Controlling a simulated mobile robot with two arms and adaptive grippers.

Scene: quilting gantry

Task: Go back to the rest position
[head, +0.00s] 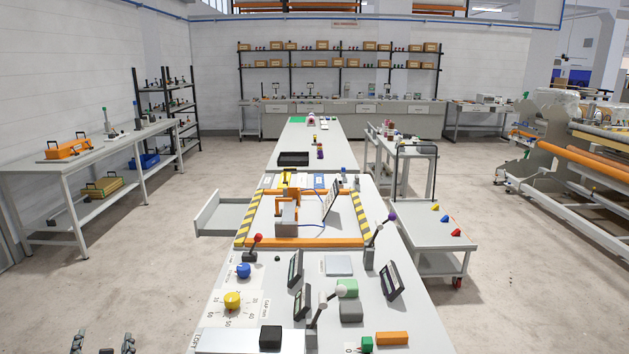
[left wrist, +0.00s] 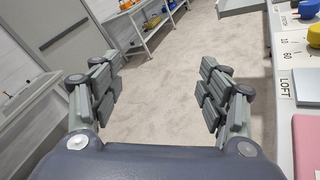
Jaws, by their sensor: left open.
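My left gripper (head: 103,342) shows at the bottom left of the head view, off the left side of the long table. In the left wrist view the left gripper (left wrist: 160,92) is open, with its two fingers wide apart and nothing between them. Beyond the fingers is bare concrete floor. My right gripper is not in either view.
The long grey table (head: 235,290) runs ahead, with a yellow knob (head: 232,301), a blue knob (head: 243,270) and several levers. An open drawer (head: 222,217) sticks out from its left side. A side bench (head: 85,157) stands left. Floor between them is clear.

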